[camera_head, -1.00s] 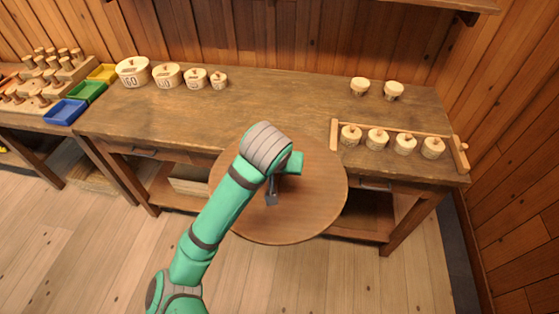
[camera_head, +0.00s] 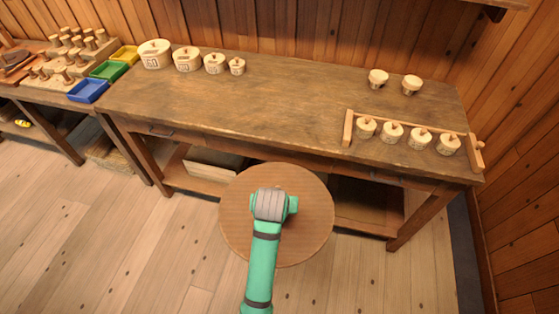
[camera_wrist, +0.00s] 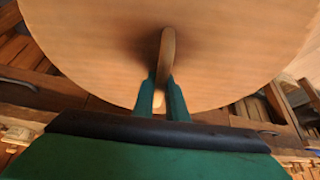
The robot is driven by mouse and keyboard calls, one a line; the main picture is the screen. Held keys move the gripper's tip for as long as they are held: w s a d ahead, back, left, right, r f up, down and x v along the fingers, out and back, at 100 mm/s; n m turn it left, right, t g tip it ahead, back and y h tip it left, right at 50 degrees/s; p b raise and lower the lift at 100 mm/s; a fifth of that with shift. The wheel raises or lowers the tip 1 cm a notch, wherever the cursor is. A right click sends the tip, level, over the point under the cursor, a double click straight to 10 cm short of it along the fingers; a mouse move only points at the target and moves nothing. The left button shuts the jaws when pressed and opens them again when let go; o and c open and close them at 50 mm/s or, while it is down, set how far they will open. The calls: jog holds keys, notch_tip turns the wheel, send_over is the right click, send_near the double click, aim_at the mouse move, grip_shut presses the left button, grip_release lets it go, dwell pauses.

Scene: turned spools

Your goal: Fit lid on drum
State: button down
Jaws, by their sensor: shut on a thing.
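A large round wooden lid (camera_head: 239,222) hangs from my gripper in front of the bench, its face roughly level. In the wrist view the lid (camera_wrist: 90,40) fills the upper part, with a thin upright handle (camera_wrist: 167,48) on its face. My gripper (camera_wrist: 162,92) is shut on this handle. In the head view my wrist covers the jaws and the handle. I cannot make out a drum in either view; anything right under the lid is hidden by it.
A long wooden bench (camera_head: 290,100) stands behind the lid. Several lidded tubs, one of them large (camera_head: 154,54), stand along its back left, and several small pots stand in a rack (camera_head: 348,128) at right. Coloured trays (camera_head: 88,91) lie left. The floor (camera_head: 150,240) beside the lid is clear.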

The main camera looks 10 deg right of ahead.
jog(key=s+a+f, duration=0.2)
jog(key=f, duration=0.8)
jog(key=s+a+f+n, duration=0.1)
jog(key=s+f, duration=0.1)
jog(key=f, duration=0.8)
jog(key=s+a+f+n+y, duration=0.1)
jog(key=s+a+f, duration=0.1)
jog(key=f, duration=0.8)
jog(key=shift+a+f, duration=0.3)
jog(key=shift+f, duration=0.05)
